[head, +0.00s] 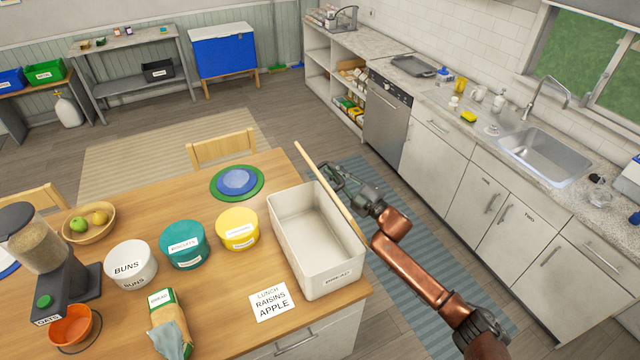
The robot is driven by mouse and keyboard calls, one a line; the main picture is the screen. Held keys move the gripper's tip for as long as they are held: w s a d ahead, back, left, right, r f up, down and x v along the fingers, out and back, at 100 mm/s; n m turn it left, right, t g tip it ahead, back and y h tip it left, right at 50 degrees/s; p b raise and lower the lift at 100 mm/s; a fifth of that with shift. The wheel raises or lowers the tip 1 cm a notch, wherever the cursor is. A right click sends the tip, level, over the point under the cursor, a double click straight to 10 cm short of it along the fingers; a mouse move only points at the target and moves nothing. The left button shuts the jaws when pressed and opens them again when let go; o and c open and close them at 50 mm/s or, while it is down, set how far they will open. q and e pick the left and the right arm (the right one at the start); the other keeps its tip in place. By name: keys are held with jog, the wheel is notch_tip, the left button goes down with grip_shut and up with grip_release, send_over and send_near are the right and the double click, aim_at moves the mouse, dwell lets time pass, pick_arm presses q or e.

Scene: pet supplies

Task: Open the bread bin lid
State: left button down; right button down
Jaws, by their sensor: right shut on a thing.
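The bread bin is a long cream box (334,283) at the right end of the wooden table. Its inside is in view and looks empty. Its wooden lid (325,185) stands up along the bin's right long side, seen nearly edge-on. My right gripper (345,181) is at the far part of the lid, on its right side, and is shut on it. The lid hides part of the fingers. My left gripper is not in view.
Left of the bin are a yellow tub (237,231), a teal tub (184,246), a white buns tub (130,267) and a lunch card (270,302). A bread bag (168,318) lies at the front. Blue-green plates (237,183) lie behind. Open floor separates table and counter.

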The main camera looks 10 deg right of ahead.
jog(key=shift+w+d+m+t+b, duration=0.25)
jog(key=shift+d+m, duration=0.3)
jog(key=shift+d, duration=0.25)
jog(key=shift+w+d+m+t+b, duration=0.25)
jog(key=shift+d+m, duration=0.25)
jog(key=shift+d, duration=0.3)
jog(key=shift+w+d+m+t+b, duration=0.2)
jog(key=shift+w+d+m+b, duration=0.1)
jog(key=shift+d+m, duration=0.4)
jog(key=shift+d, duration=0.1)
jog(key=c, duration=2.2)
grip_release()
jog(key=shift+c, duration=0.2)
jog(key=shift+s, duration=0.1)
jog(key=v, duration=1.2)
jog(key=shift+r, duration=0.15)
